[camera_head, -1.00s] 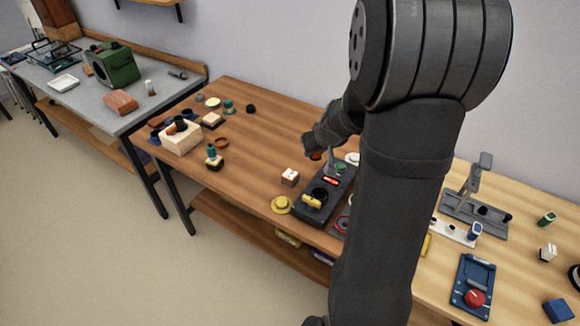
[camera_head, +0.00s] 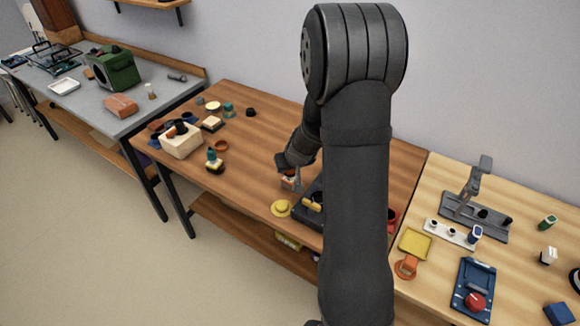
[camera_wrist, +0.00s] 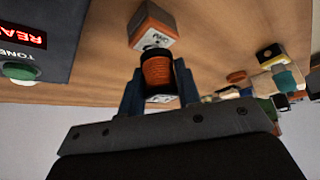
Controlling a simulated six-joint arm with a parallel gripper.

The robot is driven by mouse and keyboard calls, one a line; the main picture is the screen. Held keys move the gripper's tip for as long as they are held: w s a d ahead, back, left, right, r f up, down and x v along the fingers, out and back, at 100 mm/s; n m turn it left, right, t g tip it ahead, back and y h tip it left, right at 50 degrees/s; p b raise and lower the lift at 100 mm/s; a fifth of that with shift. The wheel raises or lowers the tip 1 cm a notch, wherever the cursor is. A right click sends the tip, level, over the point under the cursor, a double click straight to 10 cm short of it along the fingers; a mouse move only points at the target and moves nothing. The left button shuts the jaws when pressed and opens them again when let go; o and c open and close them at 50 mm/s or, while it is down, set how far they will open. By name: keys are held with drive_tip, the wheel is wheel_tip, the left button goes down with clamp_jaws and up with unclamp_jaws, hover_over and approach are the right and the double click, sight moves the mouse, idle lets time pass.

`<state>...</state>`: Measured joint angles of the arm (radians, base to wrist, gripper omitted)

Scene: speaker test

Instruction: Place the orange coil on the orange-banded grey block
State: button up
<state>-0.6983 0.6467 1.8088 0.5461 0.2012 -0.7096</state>
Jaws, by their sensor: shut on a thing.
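The orange coil (camera_wrist: 157,73), with a black end, sits between the two fingers of my gripper (camera_wrist: 159,88) in the wrist view. The fingers are shut on its sides. The orange-banded grey block (camera_wrist: 152,24), with a white label, is just beyond the coil's black end on the wooden table. I cannot tell whether coil and block touch. In the head view my gripper (camera_head: 290,168) is over the block (camera_head: 288,183), which it partly hides. The coil is not clear in that view.
A dark test unit (camera_head: 308,205) with a red display and green button (camera_wrist: 20,71) is close beside the block. A yellow round piece (camera_head: 281,208) lies in front. Bare table lies between.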

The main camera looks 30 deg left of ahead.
drive_tip(key=o, duration=0.5)
drive_tip(key=shift+f, duration=0.15)
drive_tip(key=o, duration=0.5)
drive_tip(key=shift+c, duration=0.2)
drive_tip(key=shift+s+d+r, duration=0.1)
drive_tip(key=shift+d+r, duration=0.05)
drive_tip(key=shift+r, duration=0.4)
drive_tip(key=v, duration=1.1)
drive_tip(key=shift+s, duration=0.1)
drive_tip(key=x, duration=1.2)
drive_tip(key=shift+f, duration=0.1)
